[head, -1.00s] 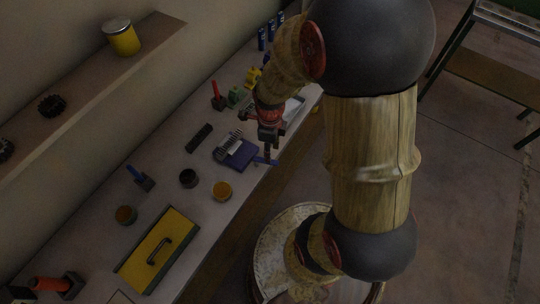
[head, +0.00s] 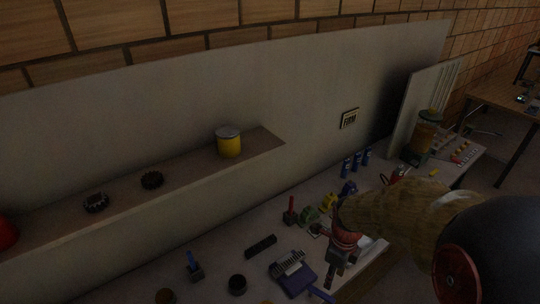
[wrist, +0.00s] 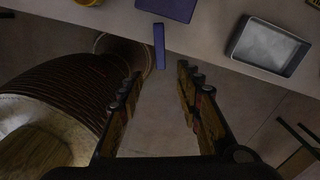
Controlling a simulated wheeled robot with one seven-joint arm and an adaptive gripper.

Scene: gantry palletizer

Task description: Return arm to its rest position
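My gripper (head: 332,276) hangs over the front edge of the workbench in the head view. In the wrist view my gripper (wrist: 160,82) has its two fingers well apart, with nothing held between them. A narrow blue bar (wrist: 159,46) lies just beyond the fingertips and reaches past the bench edge, beside a dark blue block (wrist: 168,8). In the head view the dark blue block (head: 296,282) lies left of my gripper. My arm comes in from the right and hides part of the bench.
The bench (head: 218,262) carries several small items, including a black bar (head: 261,246) and blue cans (head: 357,161). A shelf (head: 190,178) holds a yellow tin (head: 228,143). A grey tray (wrist: 268,46) sits near the bench edge. Floor shows beyond that edge.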

